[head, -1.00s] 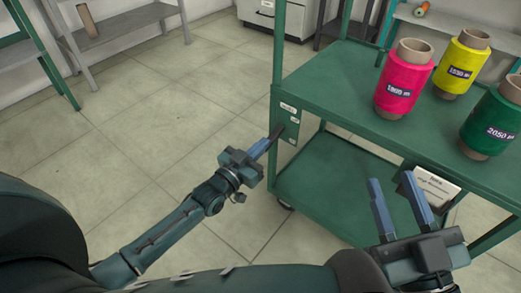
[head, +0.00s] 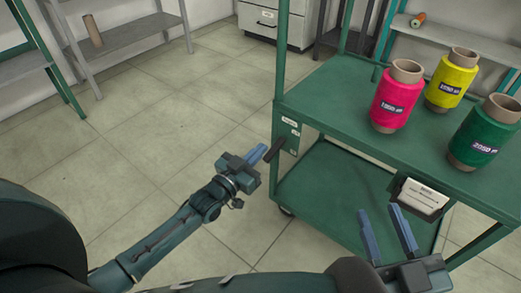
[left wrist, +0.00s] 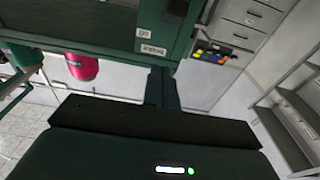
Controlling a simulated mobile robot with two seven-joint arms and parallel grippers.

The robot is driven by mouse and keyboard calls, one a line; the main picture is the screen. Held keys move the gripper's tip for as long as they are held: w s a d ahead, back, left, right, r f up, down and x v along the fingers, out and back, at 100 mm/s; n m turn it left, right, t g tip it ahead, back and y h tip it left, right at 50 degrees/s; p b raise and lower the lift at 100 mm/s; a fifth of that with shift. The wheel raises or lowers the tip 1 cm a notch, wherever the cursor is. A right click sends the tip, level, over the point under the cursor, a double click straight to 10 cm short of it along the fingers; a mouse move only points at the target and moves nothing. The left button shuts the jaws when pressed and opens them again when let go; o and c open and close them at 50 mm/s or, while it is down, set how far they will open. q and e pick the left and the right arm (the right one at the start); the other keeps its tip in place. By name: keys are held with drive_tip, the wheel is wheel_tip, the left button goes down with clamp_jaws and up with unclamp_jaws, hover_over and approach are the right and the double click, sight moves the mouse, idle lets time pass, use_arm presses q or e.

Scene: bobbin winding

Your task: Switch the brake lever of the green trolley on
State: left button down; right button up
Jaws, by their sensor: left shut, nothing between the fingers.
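The green trolley (head: 340,85) stands at the right in the head view. A side plate with small white labels (head: 290,121) is on its near left post. The dark brake lever (head: 275,151) sticks out from this plate towards the lower left. My left gripper (head: 258,155) is shut and empty, with its blue fingertips just left of the lever; I cannot tell whether they touch. In the left wrist view its dark fingers (left wrist: 162,88) point at the trolley's green frame (left wrist: 85,30), and the lever is not clearly visible. My right gripper (head: 386,234) is open and empty by the trolley's front.
Pink (head: 397,97), yellow (head: 451,80) and green (head: 486,133) bobbins stand on the trolley's top shelf. A card holder (head: 421,198) hangs at its front edge, near my right gripper. Grey shelves (head: 125,35) stand at the back left. The tiled floor between is clear.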

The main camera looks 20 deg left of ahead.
use_arm(q)
drive_tip(key=p+v, duration=0.2)
drive_tip(key=v, duration=0.6)
drive_tip(key=shift+s+a, duration=0.15)
drive_tip(key=shift+s, duration=0.15)
drive_tip(key=shift+f, duration=0.2)
